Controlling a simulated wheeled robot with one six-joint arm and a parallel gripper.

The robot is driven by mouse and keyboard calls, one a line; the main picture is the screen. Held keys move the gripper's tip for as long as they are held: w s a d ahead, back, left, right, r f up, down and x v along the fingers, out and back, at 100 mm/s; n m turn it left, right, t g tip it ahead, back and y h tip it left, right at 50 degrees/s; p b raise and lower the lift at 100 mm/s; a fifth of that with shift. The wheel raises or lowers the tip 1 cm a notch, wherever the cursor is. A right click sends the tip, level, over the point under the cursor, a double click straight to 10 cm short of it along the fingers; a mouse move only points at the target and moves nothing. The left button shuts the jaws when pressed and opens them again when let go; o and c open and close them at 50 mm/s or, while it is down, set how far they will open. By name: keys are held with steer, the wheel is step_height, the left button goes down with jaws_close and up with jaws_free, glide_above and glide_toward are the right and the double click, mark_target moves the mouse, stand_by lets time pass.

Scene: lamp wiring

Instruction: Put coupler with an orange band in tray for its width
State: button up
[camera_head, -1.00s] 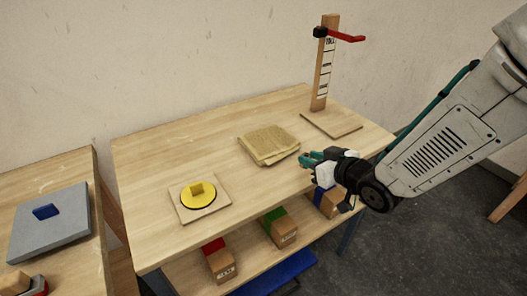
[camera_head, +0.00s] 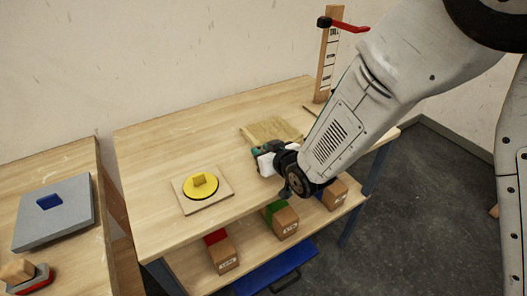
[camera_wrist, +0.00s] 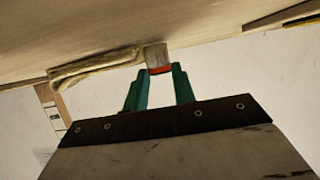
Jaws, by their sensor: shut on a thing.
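My gripper (camera_head: 258,157) is over the right part of the middle table, in front of the folded tan cloth. In the wrist view my gripper (camera_wrist: 160,80) has its teal fingers shut on the coupler (camera_wrist: 156,54), a pale grey piece with an orange-red band at its lower end. In the head view I cannot make out the coupler. Three wooden boxes stand on the shelf below, with labelled fronts: one with red (camera_head: 222,254), one with green (camera_head: 284,222), one with blue (camera_head: 334,194). The labels are too small to read, and my arm partly covers the blue one.
A yellow disc with a knob (camera_head: 201,185) sits on a board at the table's front left. The tan cloth (camera_head: 270,130) lies behind my gripper. A marked post (camera_head: 328,65) with a red arm stands at the back right. A grey plate (camera_head: 54,213) lies on the left table.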

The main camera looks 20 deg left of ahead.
steer(key=shift+f, duration=0.25)
steer(key=o, duration=1)
steer(key=shift+o, duration=0.2)
steer(key=shift+d+r, duration=0.1)
steer(key=shift+r, duration=0.05)
steer(key=v, duration=1.2)
